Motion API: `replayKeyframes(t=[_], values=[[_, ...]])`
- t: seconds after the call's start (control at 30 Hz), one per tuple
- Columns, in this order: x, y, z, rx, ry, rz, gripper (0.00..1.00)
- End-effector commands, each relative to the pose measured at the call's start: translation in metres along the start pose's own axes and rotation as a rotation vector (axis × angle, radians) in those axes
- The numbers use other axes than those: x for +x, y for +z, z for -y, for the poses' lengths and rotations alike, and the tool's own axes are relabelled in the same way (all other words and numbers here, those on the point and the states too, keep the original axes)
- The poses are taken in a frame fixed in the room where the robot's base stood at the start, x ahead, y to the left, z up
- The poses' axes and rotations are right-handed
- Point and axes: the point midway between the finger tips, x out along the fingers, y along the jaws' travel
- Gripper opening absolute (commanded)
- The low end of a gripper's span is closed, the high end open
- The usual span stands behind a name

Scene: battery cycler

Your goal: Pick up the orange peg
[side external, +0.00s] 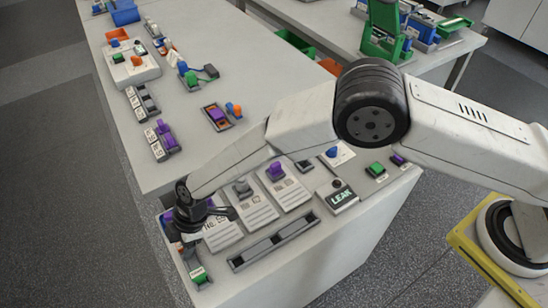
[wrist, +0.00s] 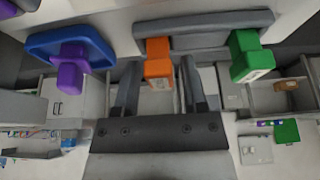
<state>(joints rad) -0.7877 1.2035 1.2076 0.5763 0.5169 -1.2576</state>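The orange peg (wrist: 158,58) stands upright in a grey holder (wrist: 215,27) in the wrist view. My gripper (wrist: 162,68) is open, with one finger on each side of the peg's lower part in that view. A gap shows between each finger and the peg, and I cannot tell the depth between them. In the side view my gripper (side external: 192,222) is low over the near left corner of the bench and hides most of the peg's area.
A green peg (wrist: 247,56) stands right of the orange one; it also shows in the side view (side external: 198,274). A purple peg (wrist: 70,68) on a blue base (wrist: 45,45) is to the left. Labelled panels and a grey empty rail (side external: 273,243) lie right of my gripper.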

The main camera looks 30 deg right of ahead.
Motion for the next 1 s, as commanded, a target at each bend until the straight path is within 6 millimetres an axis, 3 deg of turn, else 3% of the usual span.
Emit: replayKeyframes(t=[0.03,0.13,0.17,0.67,1.0], values=[[0.0,0.0,0.0,0.0,0.0,0.0,0.35],[0.0,0.0,0.0,0.0,0.0,0.0,0.04],[0.0,0.0,0.0,0.0,0.0,0.0,0.0],[-0.005,-0.002,0.0,0.0,0.0,0.0,0.0],[-0.034,-0.012,0.002,0.0,0.0,-0.001,0.0]])
